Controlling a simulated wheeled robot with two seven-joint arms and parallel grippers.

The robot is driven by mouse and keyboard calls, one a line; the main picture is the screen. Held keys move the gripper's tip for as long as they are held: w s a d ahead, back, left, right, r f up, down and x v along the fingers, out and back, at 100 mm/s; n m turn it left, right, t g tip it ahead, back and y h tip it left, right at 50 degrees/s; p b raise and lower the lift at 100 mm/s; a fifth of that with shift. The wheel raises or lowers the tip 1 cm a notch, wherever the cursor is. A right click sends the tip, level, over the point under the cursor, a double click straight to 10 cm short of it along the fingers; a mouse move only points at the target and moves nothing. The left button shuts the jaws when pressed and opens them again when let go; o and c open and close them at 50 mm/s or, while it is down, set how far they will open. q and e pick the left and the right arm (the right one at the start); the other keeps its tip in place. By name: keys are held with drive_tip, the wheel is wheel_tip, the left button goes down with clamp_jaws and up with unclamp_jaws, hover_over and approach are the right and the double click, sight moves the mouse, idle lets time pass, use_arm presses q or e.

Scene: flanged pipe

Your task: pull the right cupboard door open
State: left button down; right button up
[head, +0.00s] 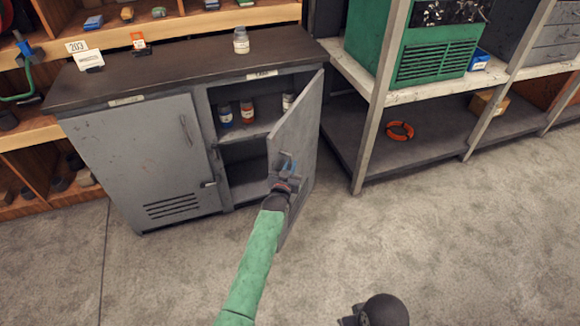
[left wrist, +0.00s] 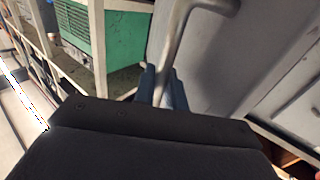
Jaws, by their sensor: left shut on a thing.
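The grey right cupboard door (head: 303,128) stands partly open, swung out toward me on its right edge. Its bar handle (left wrist: 178,45) shows in the left wrist view. My left gripper (head: 287,167) is at the door's outer face, shut on the handle; its blue fingers (left wrist: 163,88) close around the bar's lower part. In the head view the gripper hides most of the handle. The grey cupboard (head: 140,160) has its left door closed.
Inside the cupboard, small jars (head: 247,112) stand on a shelf. A clear jar (head: 241,40) stands on the dark top. At right is a metal shelf rack (head: 368,95) with a green machine (head: 432,60) and an orange ring (head: 400,131). The floor in front is clear.

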use_arm(q)
drive_tip(key=c, duration=1.8)
unclamp_jaws()
